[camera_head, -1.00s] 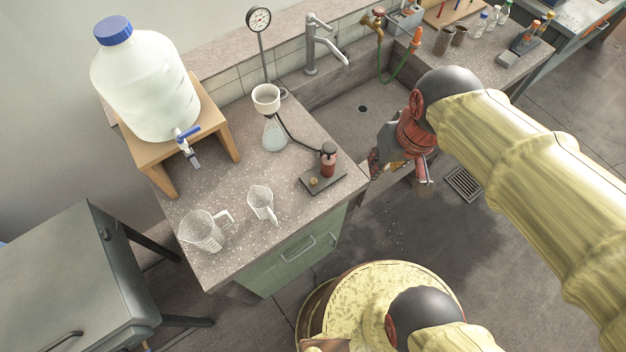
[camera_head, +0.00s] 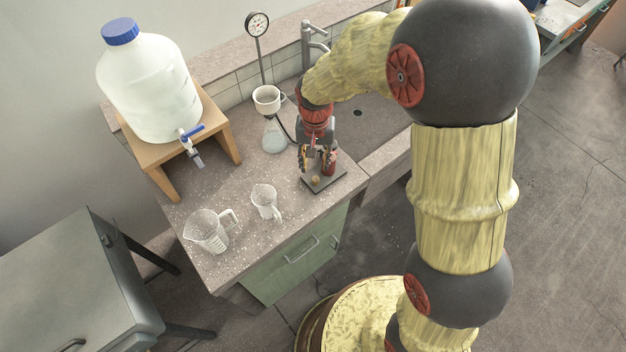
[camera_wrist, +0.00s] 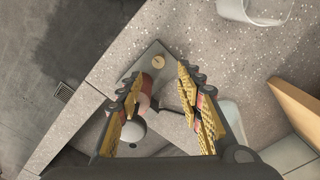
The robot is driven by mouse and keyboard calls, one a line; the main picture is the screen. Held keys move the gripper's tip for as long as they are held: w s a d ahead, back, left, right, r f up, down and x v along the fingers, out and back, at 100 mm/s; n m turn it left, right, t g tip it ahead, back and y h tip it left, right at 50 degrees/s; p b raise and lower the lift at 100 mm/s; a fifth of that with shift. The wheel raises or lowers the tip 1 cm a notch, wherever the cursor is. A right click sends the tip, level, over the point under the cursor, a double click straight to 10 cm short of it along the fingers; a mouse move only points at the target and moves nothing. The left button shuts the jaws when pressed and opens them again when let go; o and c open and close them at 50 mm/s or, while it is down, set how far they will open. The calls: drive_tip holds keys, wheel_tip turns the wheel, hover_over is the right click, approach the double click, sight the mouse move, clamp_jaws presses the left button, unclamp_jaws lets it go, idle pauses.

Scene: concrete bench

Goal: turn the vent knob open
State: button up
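A small brass knob (camera_head: 315,180) sits on a dark base plate (camera_head: 335,176) near the bench's front edge; I take it for the vent knob. It also shows in the wrist view (camera_wrist: 158,61), just beyond my fingertips. A red pump body (camera_head: 331,167) stands on the same plate, partly hidden behind my gripper. In the wrist view the red body (camera_wrist: 147,90) lies between my fingers. My gripper (camera_head: 315,168) points down above the plate, and its fingers are spread apart in the wrist view (camera_wrist: 160,80). I cannot tell whether a finger touches the pump.
A flask (camera_head: 274,136) under a white funnel cup (camera_head: 267,98) stands left of my gripper, with a gauge (camera_head: 257,24) behind. Two clear jugs (camera_head: 206,232) (camera_head: 264,200) stand at the front left. A large bottle (camera_head: 150,85) sits on a wooden stand (camera_head: 157,154). The sink (camera_head: 372,120) is right.

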sight(316, 179)
drive_tip(key=shift+d+f, duration=0.15)
drive_tip(key=shift+f, duration=0.05)
wheel_tip(316, 179, down, 8)
drive_tip(key=shift+r+b, duration=0.15)
drive_tip(key=shift+b, duration=0.9)
drive_tip(key=shift+c, duration=1.1)
clamp_jaws()
